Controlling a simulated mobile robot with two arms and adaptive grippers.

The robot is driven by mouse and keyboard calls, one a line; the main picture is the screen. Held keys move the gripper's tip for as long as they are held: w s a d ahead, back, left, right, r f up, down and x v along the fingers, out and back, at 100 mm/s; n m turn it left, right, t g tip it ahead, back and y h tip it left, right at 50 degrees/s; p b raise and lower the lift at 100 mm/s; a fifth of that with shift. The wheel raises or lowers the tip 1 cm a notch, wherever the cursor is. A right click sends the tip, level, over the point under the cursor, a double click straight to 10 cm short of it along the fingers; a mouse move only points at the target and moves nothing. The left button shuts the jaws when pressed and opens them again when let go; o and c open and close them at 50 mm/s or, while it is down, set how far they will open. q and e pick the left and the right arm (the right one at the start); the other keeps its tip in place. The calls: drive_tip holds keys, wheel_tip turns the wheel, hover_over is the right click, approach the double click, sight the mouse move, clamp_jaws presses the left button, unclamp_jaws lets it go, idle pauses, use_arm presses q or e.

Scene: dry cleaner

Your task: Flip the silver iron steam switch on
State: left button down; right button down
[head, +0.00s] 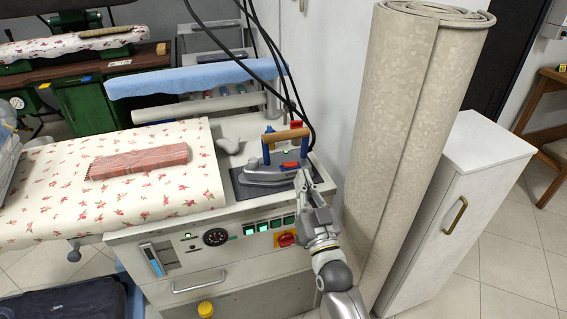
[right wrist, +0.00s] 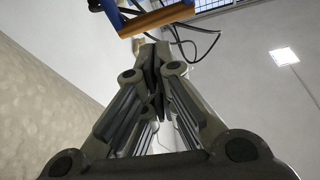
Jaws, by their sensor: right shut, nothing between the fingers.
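The silver iron (head: 268,174) rests on a dark pad at the right end of the pressing table. It has a wooden handle (head: 286,135) on blue posts, and a small red switch (head: 289,165) shows on its body. My right gripper (head: 303,181) is shut and empty, with its fingertips close to the iron's right side near the red switch. I cannot tell whether they touch it. In the right wrist view, the shut fingers (right wrist: 157,62) point up toward the wooden handle (right wrist: 155,18) and blue post. The switch is not visible there. My left gripper is not in view.
Black cables hang down behind the iron. A rolled beige carpet (head: 405,110) and a white cabinet (head: 462,200) stand close to the right of my right arm. A folded reddish cloth (head: 138,162) lies on the floral board (head: 80,205). A control panel (head: 240,235) sits below the iron.

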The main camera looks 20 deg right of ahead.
wheel_tip(320, 180, up, 3)
drive_tip(key=p, duration=0.1)
hover_over(290, 164)
drive_tip(key=s, duration=0.3)
drive_tip(key=shift+w+a+f, duration=0.1)
drive_tip(key=shift+a+f, duration=0.05)
drive_tip(key=shift+f, duration=0.5)
drive_tip(key=shift+w+a+f, duration=0.15)
drive_tip(key=shift+f, duration=0.5)
drive_tip(key=shift+w+a+f, duration=0.1)
drive_tip(key=shift+a+f, duration=0.05)
drive_tip(key=shift+f, duration=0.5)
